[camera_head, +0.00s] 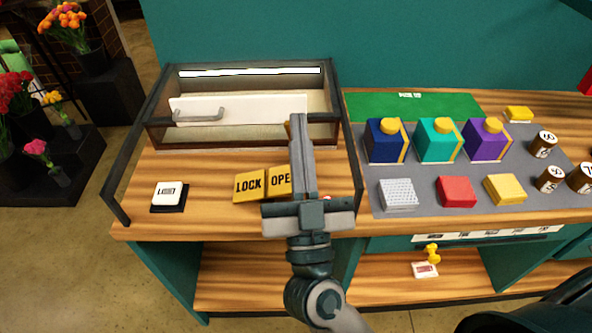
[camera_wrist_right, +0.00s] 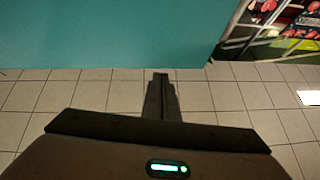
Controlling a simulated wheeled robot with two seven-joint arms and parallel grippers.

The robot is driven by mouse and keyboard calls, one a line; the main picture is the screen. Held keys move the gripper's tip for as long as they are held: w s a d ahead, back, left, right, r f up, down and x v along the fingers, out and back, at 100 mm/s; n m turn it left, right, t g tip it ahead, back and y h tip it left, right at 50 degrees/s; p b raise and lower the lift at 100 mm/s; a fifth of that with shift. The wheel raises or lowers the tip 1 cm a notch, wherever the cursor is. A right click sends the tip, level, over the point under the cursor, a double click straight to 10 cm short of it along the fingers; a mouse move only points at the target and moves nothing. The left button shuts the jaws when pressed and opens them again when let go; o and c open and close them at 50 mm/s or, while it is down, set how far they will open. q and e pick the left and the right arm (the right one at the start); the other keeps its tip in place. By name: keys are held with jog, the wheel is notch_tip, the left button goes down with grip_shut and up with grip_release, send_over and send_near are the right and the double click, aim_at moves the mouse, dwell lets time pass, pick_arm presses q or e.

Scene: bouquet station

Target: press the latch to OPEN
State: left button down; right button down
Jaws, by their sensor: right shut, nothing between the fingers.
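The latch is a yellow two-part plate on the wooden counter, in the head view. Its left half (camera_head: 249,186) reads LOCK. Its right half (camera_head: 280,182) reads OPE, with the rest of the word hidden behind my right gripper. My right gripper (camera_head: 297,120) is shut and empty. It reaches up the picture across the right end of the latch, its tips over the front of the glass-sided case. I cannot tell whether it touches anything. The gripper's shut fingers (camera_wrist_right: 160,78) also show in the right wrist view, where the latch is not visible. My left gripper is not in view.
A white button labelled LIGHT (camera_head: 167,193) sits left of the latch. A grey mat (camera_head: 425,205) with coloured boxes and blocks lies to the right. Flower buckets stand far left.

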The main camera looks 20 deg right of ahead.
notch_tip(320, 180, down, 15)
jog(key=w+a+n+g, duration=0.1)
jog(key=w+n+g, duration=0.1)
jog(key=g, duration=0.8)
jog(key=shift+w+f, duration=0.2)
jog(key=shift+w, duration=0.05)
jog(key=shift+w, duration=0.1)
jog(key=p+x, duration=0.1)
jog(key=x, duration=0.8)
jog(key=shift+r, duration=0.1)
jog(key=f, duration=0.2)
jog(key=d+f, duration=0.1)
jog(key=shift+w, duration=0.3)
jog(key=shift+d+f, duration=0.1)
jog(key=shift+f, duration=0.55)
jog(key=shift+p, duration=0.35)
